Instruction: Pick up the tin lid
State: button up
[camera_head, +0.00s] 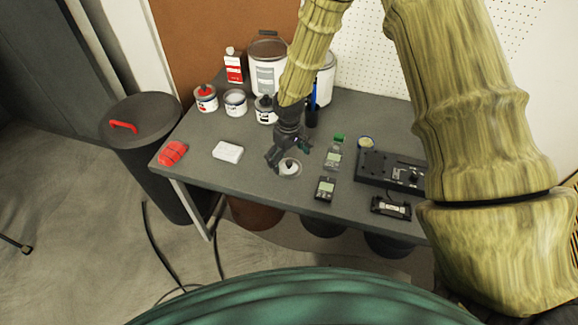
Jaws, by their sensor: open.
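A small round, pale disc with a grey rim, which looks like the tin lid (290,168), lies flat on the grey table (215,185) near its front middle. My gripper (287,157) points down right above and just behind the disc, with its dark fingers spread apart. One finger is to the left and the other to the right. I cannot tell whether the fingers touch the disc. Nothing shows held between them.
A clear bottle with a green cap (335,155) and a handheld meter (325,188) stand close on the right. A black control box (388,169) is farther right. A white block (228,151) and red object (173,152) lie left. Open tins (235,102) stand behind.

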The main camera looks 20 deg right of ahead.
aim_at(289, 166)
jog(key=shift+f, duration=1.4)
jog(key=shift+s, duration=0.1)
jog(key=c, duration=1.2)
jog(key=shift+s, duration=0.1)
jog(key=c, duration=0.5)
